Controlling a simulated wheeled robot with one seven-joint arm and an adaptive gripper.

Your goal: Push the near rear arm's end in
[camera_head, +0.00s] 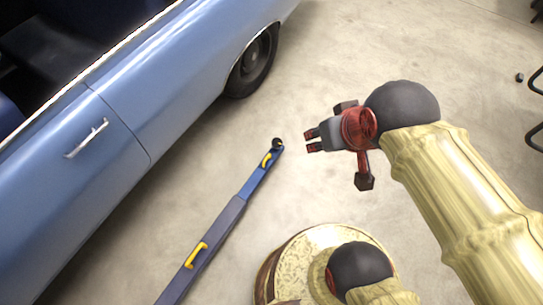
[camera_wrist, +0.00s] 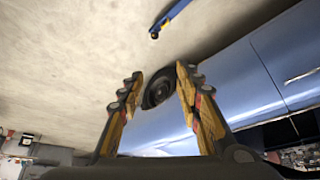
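The lift arm (camera_head: 216,228) lies low over the floor beside the blue car, running from the bottom edge up to the right. Its narrower, brighter blue end section (camera_head: 258,178) sticks out of the grey-blue outer part and carries a yellow handle and a round dark pad (camera_head: 277,144) at the tip. In the wrist view the arm's end (camera_wrist: 172,14) shows at the top, beyond my fingertips. My gripper (camera_head: 312,140) is open and empty, to the right of the pad in the head view and apart from it. Its fingers (camera_wrist: 158,84) stand wide apart in the wrist view.
The blue car (camera_head: 120,120) fills the left side, with a dark wheel (camera_head: 252,62) above the arm's tip in the picture. A second yellow handle (camera_head: 196,254) is on the outer part. Bare concrete floor (camera_head: 330,60) is clear around the tip. Black metal legs (camera_head: 536,110) stand at the right edge.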

